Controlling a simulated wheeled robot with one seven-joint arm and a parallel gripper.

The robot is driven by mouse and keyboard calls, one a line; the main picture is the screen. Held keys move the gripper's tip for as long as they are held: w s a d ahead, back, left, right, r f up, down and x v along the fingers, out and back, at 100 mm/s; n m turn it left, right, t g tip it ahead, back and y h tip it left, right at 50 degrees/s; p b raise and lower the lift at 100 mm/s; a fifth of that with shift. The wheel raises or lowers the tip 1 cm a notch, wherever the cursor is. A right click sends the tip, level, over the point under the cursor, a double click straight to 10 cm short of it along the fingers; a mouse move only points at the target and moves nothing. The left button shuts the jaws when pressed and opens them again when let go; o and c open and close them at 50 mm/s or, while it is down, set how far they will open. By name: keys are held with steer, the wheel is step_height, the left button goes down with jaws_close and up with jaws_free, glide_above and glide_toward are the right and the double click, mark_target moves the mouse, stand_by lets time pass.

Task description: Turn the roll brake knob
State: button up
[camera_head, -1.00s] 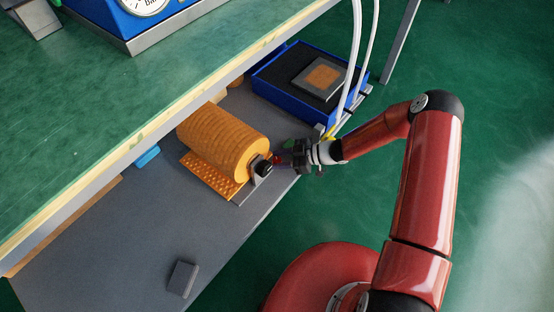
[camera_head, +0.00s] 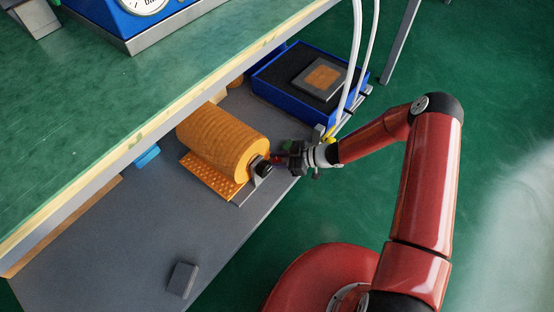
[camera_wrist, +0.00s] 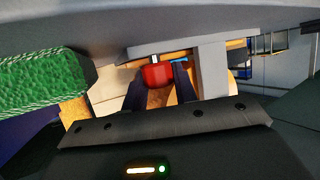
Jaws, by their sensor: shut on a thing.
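The orange ribbed roll (camera_head: 222,140) lies on its side on an orange perforated base on the lower shelf. A grey bracket (camera_head: 258,180) with a black round part (camera_head: 264,168) stands at its right end. My gripper (camera_head: 281,158) is at this end, reaching in from the right. In the wrist view, the red knob (camera_wrist: 157,76) on a pale stem sits between the two dark fingers of my gripper (camera_wrist: 158,84), which is shut on it. In the head view the knob is mostly hidden by the fingers.
A blue tray (camera_head: 266,87) holding a dark block with an orange top stands behind my gripper. White cables hang close to my wrist. The green bench top (camera_head: 120,95) overhangs the shelf. A small grey block (camera_head: 182,279) lies at the front, with bare shelf around it.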

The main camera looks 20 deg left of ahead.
steer(key=m+t+b, duration=0.1)
steer(key=m+t, duration=0.3)
steer(key=shift+s+t+h, duration=0.15)
steer(key=shift+t+h, duration=0.15)
steer(key=shift+t, duration=0.1)
steer(key=shift+m+t+h+b, duration=0.4)
steer(key=shift+m+t+h, duration=0.7)
steer(key=shift+m+t, duration=1.1)
steer(key=shift+t, duration=0.3)
steer(key=o, duration=0.7)
